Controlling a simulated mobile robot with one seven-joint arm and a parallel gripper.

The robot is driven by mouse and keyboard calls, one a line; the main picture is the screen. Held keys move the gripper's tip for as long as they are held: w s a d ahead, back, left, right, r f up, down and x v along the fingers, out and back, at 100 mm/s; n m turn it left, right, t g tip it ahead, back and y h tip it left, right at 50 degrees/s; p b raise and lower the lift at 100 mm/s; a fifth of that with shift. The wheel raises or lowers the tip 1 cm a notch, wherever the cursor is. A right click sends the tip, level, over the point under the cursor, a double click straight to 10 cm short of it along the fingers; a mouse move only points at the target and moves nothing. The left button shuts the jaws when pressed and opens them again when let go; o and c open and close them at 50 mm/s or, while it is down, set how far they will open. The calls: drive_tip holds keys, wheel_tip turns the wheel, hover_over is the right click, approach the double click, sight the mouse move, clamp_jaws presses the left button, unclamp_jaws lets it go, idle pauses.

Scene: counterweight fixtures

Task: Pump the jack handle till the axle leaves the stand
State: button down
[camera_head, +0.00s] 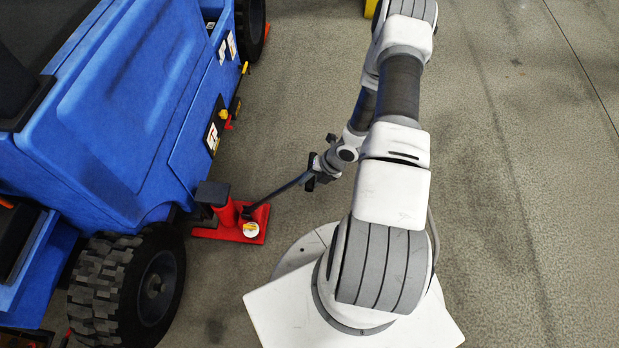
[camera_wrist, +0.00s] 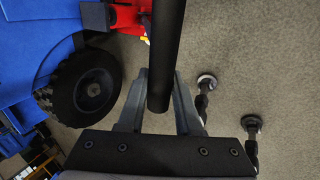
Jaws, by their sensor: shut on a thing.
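A red jack (camera_head: 232,228) stands on the floor beside the blue vehicle (camera_head: 120,90), behind the near wheel (camera_head: 158,285) in the head view. Its dark top is at the vehicle's lower edge; I cannot tell whether they touch. The dark jack handle (camera_head: 284,190) slopes up to the right from the jack to my gripper (camera_head: 318,174). In the wrist view my gripper (camera_wrist: 160,88) has a finger on each side of the handle (camera_wrist: 166,40) and is shut on it. The red jack (camera_wrist: 130,18) shows at the top there. The axle and stand cannot be made out.
The near wheel (camera_wrist: 84,88) also shows left in the wrist view. Small red pieces lie by the wheels, partly hidden. The grey floor (camera_head: 520,200) right of my arm is clear. A yellow object (camera_head: 371,8) shows at the top edge.

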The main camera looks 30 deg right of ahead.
drive_tip(key=shift+w+a+r, duration=0.15)
drive_tip(key=shift+a, duration=0.05)
drive_tip(key=shift+d, duration=0.1)
drive_tip(key=s+d+f+t+y+b, duration=0.1)
drive_tip(key=s+d+f+y+b, duration=0.1)
drive_tip(key=s+d+f+b, duration=0.3)
wheel_tip(320, 180, down, 3)
drive_tip(key=shift+d+r+b, duration=0.1)
drive_tip(key=shift+d+b, duration=0.7)
drive_tip(key=shift+d, duration=0.35)
